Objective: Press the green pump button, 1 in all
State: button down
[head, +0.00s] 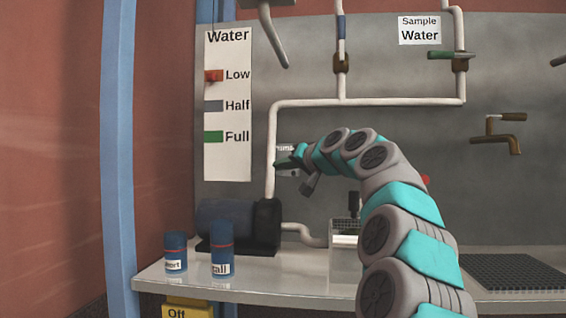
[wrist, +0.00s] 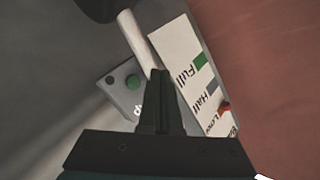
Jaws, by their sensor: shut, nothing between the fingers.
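The green pump button (wrist: 132,82) is round and sits on a small grey control box (wrist: 118,88) in the wrist view. The box label is partly hidden by my fingers. My gripper (wrist: 160,74) is shut and empty, with its fingertips to the right of the button in that view. I cannot tell whether they touch the box. In the head view my gripper (head: 280,163) is in front of the pump box (head: 286,148), and the green button is hidden there.
A white water level panel (head: 228,155) with Low, Half and Full marks is on the wall at left. A white pipe (head: 270,150) runs up beside the pump box from the dark motor (head: 240,225). Two blue canisters (head: 175,252) (head: 222,248) stand on the bench (head: 290,275).

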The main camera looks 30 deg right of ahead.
jog(key=w+d+p, duration=0.1)
jog(key=w, duration=0.1)
jog(key=w+d+p, duration=0.1)
jog(key=w, duration=0.1)
jog(key=shift+d, duration=0.35)
jog(key=shift+r, duration=0.1)
dwell(1.6)
jog(key=shift+w+d+p, duration=0.2)
jog(key=shift+w+p, duration=0.1)
jog(key=shift+p, duration=0.25)
jog(key=shift+w+d, duration=0.25)
jog(key=shift+w, duration=0.05)
dwell(0.5)
dwell(0.4)
jog(key=shift+s+a+b, duration=0.45)
jog(key=shift+s+b, duration=0.05)
jog(key=shift+s, duration=0.15)
